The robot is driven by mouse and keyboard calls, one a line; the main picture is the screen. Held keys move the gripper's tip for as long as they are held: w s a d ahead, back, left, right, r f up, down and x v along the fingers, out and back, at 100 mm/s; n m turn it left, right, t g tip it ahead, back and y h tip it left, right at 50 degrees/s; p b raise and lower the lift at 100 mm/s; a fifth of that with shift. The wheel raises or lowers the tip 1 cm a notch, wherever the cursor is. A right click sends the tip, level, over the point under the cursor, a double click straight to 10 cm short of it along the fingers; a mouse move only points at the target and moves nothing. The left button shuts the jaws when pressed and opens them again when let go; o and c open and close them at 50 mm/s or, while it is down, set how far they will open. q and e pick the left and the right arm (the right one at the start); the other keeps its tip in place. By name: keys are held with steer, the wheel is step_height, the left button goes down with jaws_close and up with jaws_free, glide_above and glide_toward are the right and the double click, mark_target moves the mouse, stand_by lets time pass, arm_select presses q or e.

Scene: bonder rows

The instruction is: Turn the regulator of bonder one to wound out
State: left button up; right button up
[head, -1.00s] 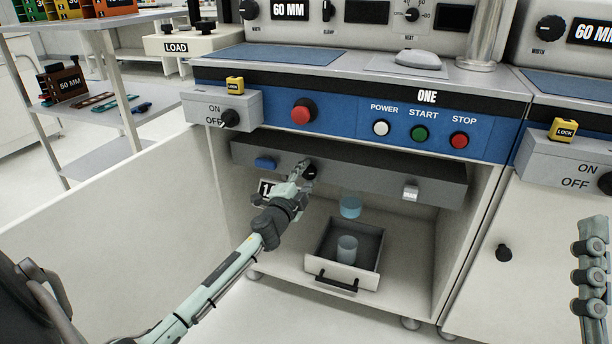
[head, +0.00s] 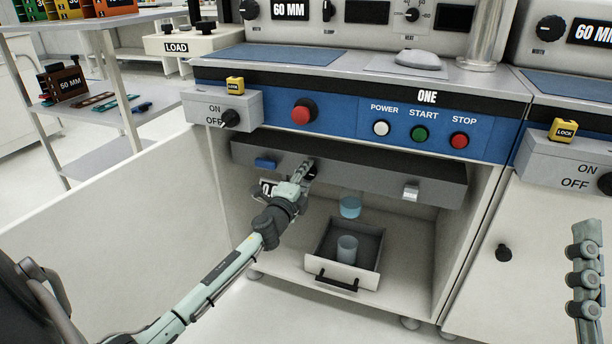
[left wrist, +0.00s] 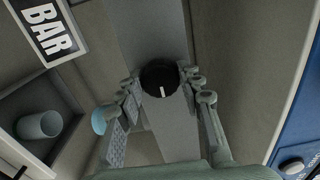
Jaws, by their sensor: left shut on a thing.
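The regulator of bonder one is a black knob (left wrist: 158,76) with a white pointer mark, on the grey panel (head: 385,178) under the blue front marked ONE. In the left wrist view its mark points down in the picture. My left gripper (head: 307,170) is at this knob, its two fingers on either side, shut on it; it hides most of the knob in the head view. A white readout (head: 267,187) below the panel is partly hidden by my gripper and starts with 0; its BAR part (left wrist: 48,33) shows in the left wrist view. My right gripper (head: 584,268) is at the right edge.
The open cabinet holds a pulled-out drawer (head: 322,268) with a clear cup (head: 347,248). A blue piece (head: 265,163) and a light latch (head: 411,192) are on the panel.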

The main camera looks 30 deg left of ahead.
arm_select(q)
steer(key=o, duration=1.1)
steer(key=shift+o, duration=0.3)
steer(key=v, duration=1.2)
